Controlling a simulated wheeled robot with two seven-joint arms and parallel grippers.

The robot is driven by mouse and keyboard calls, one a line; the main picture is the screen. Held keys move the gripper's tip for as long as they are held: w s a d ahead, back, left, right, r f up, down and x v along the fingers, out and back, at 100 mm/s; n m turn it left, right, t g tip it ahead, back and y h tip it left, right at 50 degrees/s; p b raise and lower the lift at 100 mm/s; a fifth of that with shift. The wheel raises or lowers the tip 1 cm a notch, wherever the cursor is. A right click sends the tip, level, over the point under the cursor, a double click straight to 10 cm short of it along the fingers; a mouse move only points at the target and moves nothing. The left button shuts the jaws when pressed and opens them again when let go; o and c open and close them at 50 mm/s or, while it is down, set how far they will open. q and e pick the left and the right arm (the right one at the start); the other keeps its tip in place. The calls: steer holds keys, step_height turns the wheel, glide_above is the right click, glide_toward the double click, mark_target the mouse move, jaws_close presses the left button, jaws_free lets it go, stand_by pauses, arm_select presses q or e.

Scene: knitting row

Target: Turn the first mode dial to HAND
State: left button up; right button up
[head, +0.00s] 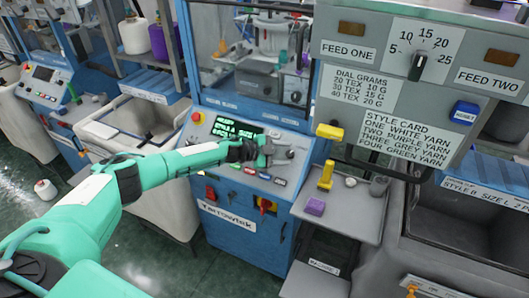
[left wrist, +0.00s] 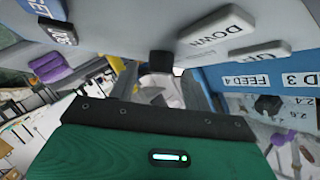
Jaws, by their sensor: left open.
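My left gripper (head: 266,152) is open at the sloped control panel (head: 222,132) of the blue machine, right of its lit green display (head: 236,128). In the left wrist view a small black knob (left wrist: 160,62) shows just ahead of the gripper body, roughly centred. It looks like a dial, but no HAND marking or pointer direction can be read. I cannot tell whether the fingers touch it. The wrist view also shows a white key marked DOWN (left wrist: 216,32), upside down. My right gripper is not in view.
A red button (head: 197,117) is left of the display. A grey shelf (head: 345,222) at right holds a yellow piece (head: 326,176) and a purple block (head: 315,207). A grey sign panel with a dial (head: 418,66) stands above it.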

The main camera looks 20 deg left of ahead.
arm_select(q)
steer(key=b+v, duration=0.3)
steer(key=v, duration=0.9)
steer(key=shift+s+a+r, duration=0.2)
steer(key=shift+s, duration=0.1)
